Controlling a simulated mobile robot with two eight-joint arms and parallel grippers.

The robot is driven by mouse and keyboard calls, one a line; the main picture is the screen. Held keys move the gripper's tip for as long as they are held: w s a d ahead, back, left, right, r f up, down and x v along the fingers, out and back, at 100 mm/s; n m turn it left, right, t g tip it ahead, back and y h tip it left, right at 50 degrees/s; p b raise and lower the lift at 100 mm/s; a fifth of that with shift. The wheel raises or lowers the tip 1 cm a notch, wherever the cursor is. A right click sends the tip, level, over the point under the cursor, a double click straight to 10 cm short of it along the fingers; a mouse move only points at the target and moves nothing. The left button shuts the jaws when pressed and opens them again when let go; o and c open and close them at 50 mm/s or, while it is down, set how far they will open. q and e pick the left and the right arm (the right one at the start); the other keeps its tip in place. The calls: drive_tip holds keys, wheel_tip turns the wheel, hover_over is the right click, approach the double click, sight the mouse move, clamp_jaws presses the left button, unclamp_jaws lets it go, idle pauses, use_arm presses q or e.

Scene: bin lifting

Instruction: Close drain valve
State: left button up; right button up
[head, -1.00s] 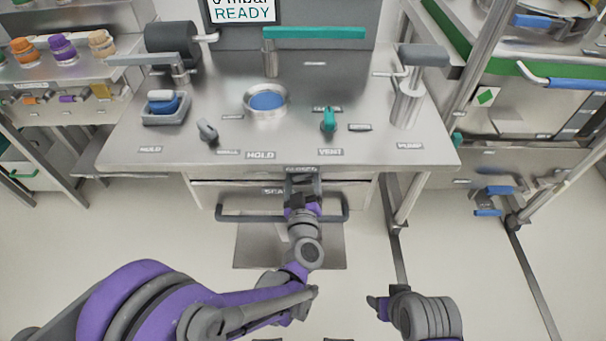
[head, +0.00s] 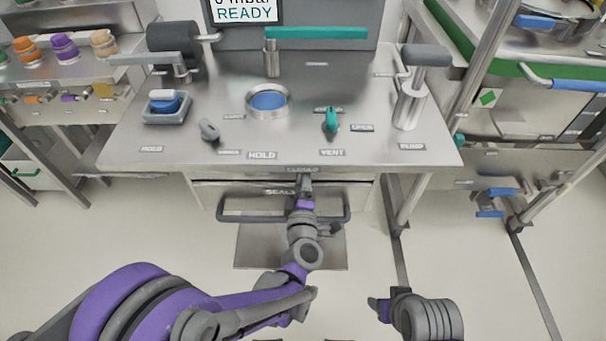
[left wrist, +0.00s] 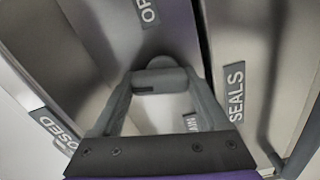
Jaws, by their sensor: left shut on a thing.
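The drain valve's grey handle (left wrist: 160,77) shows in the left wrist view between the two fingers of my left gripper (left wrist: 163,90). The gripper is shut on it. A partly hidden label (left wrist: 191,122) lies behind the fingers. An OPEN label (left wrist: 148,12) is above, and a CLOSED label (left wrist: 55,130), partly cut off, is at lower left. In the head view my left gripper (head: 305,188) is at the bench front below the worktop edge, and it hides most of the valve. My right gripper (head: 378,308) is low at the right, away from the bench; its jaws are unclear.
A drawer labelled SEALS (left wrist: 236,92) is beside the valve. Its dark bar handle (head: 250,218) runs close around my left wrist. The steel worktop (head: 285,140) above carries a teal vent knob (head: 331,119) and a grey knob (head: 209,130). Open floor lies to the right.

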use_arm(q)
drive_tip(key=shift+n, duration=1.3)
drive_tip(key=o, duration=1.2)
drive_tip(key=shift+o, duration=0.2)
drive_tip(key=shift+s, duration=0.1)
drive_tip(key=s, duration=1)
drive_tip(key=shift+s, duration=0.35)
